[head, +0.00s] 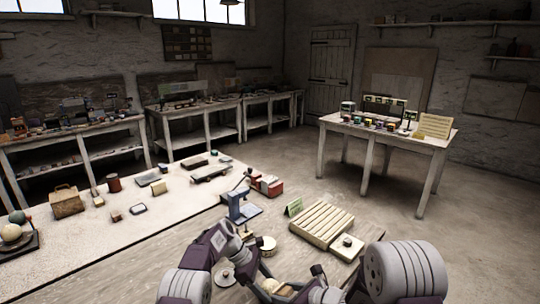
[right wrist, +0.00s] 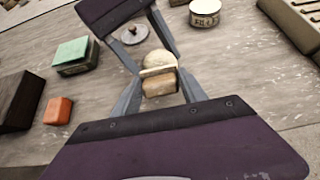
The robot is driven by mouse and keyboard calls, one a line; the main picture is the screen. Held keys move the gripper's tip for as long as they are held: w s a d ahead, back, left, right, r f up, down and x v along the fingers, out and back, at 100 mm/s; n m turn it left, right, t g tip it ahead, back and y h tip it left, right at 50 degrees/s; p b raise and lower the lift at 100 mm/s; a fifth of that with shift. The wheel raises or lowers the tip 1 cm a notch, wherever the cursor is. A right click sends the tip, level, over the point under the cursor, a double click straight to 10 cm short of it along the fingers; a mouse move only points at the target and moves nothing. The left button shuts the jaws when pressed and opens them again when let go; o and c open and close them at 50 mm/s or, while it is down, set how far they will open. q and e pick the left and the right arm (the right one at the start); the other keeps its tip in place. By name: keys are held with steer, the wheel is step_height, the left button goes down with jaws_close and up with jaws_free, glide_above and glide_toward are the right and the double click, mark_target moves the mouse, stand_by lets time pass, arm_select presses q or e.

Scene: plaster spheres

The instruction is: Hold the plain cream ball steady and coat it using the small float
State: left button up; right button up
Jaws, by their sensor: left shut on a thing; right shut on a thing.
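The cream ball (right wrist: 159,61) sits between the fingertips of my left gripper (right wrist: 152,62) in the right wrist view. My left gripper is shut on it. My right gripper (right wrist: 158,92) is shut on the small float (right wrist: 159,86), a tan block with a pale plate on its ball side. The float's plate lies right against the near side of the ball; whether they touch is hard to tell. In the head view the ball (head: 270,285) and float (head: 286,290) are small at the bottom edge, partly hidden by my grippers.
A round tin (head: 267,245) and a knobbed lid (head: 227,275) lie near my grippers. The bench's left front is bare.

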arm_select(q)
steer(key=o, duration=1.6)
steer(key=shift+v, duration=3.5)
